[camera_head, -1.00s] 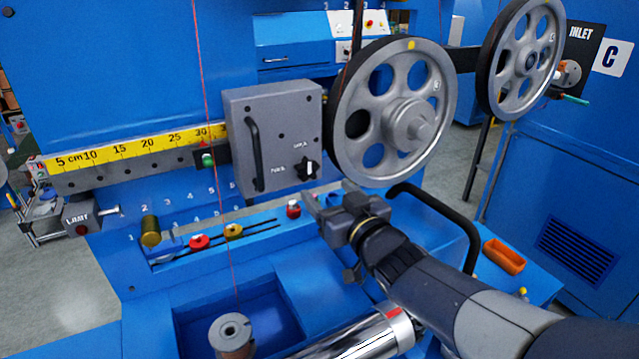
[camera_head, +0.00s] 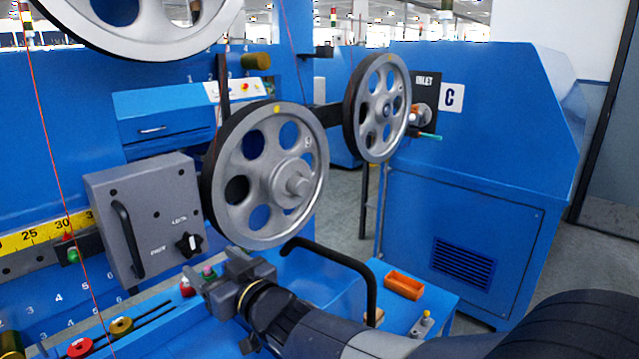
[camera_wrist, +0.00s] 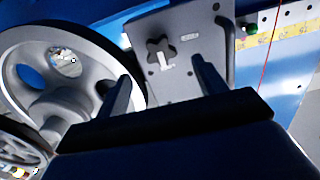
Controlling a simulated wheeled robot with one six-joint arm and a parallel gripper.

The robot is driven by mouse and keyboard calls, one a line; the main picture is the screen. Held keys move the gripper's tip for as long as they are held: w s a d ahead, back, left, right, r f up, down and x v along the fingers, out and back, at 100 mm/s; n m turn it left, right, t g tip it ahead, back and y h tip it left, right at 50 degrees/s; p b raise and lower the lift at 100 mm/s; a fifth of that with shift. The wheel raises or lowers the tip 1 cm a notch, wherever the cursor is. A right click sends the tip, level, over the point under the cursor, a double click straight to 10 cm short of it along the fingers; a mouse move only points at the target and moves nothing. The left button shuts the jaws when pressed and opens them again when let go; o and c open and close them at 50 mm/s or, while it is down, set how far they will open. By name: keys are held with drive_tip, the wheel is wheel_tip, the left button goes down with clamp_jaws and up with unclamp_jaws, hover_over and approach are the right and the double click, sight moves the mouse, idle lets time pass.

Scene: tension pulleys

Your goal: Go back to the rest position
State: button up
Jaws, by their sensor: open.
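My gripper (camera_head: 205,285) is in the lower middle of the head view, just below the grey lock box (camera_head: 150,215) and to the left of the lower rim of the spoked pulley (camera_head: 297,186). In the wrist view my gripper (camera_wrist: 163,85) has its two fingers spread apart with nothing between them. The wrist view also shows the grey box (camera_wrist: 180,25) with its star knob (camera_wrist: 161,51) beyond the fingers, and the pulley (camera_wrist: 60,75) on the left.
A black curved handrail (camera_head: 345,258) stands close to the right of my wrist. An orange tray (camera_head: 404,285) lies on the blue ledge. A second pulley (camera_head: 388,108) and the blue cabinet (camera_head: 470,180) are farther right. Red wire (camera_head: 60,170) runs down at left. Grey floor shows beyond.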

sight(193, 248)
drive_tip(key=x, duration=0.7)
drive_tip(key=shift+w+a, duration=0.1)
drive_tip(key=shift+a, duration=0.05)
